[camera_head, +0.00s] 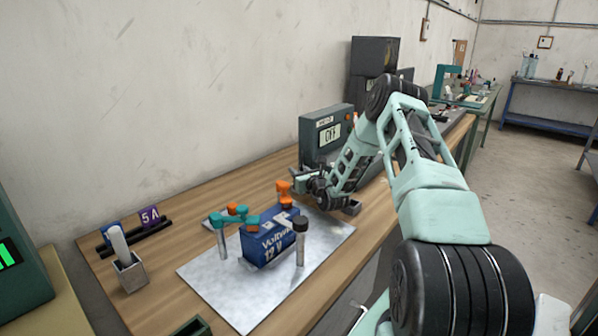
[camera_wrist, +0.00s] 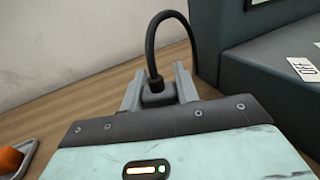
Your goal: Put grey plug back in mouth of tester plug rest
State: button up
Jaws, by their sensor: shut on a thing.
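My gripper (camera_wrist: 158,88) is shut on the grey plug (camera_wrist: 157,98) in the wrist view. A black cable (camera_wrist: 152,40) rises from the plug, loops over and comes down beside the tester. The tester's side (camera_wrist: 265,70) fills the right of the wrist view. A small grey block (camera_head: 351,208) lies on the bench right of my wrist; I cannot tell whether it is the plug rest. No mouth is clearly visible.
A blue 12 V battery (camera_head: 270,243) stands on a metal sheet (camera_head: 215,277), with teal and orange clamps (camera_head: 237,213) and a black-capped post (camera_head: 300,240) around it. Bare bench shows between the holder and the sheet.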

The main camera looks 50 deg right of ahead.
jog(key=shift+f, duration=0.2)
jog(key=o, duration=1.1)
jog(key=shift+c, duration=0.2)
jog(key=shift+s+r, duration=0.1)
jog(key=shift+r, duration=0.1)
jog(key=b+v, duration=0.2)
jog(key=v, duration=1)
jog(key=shift+r, duration=0.1)
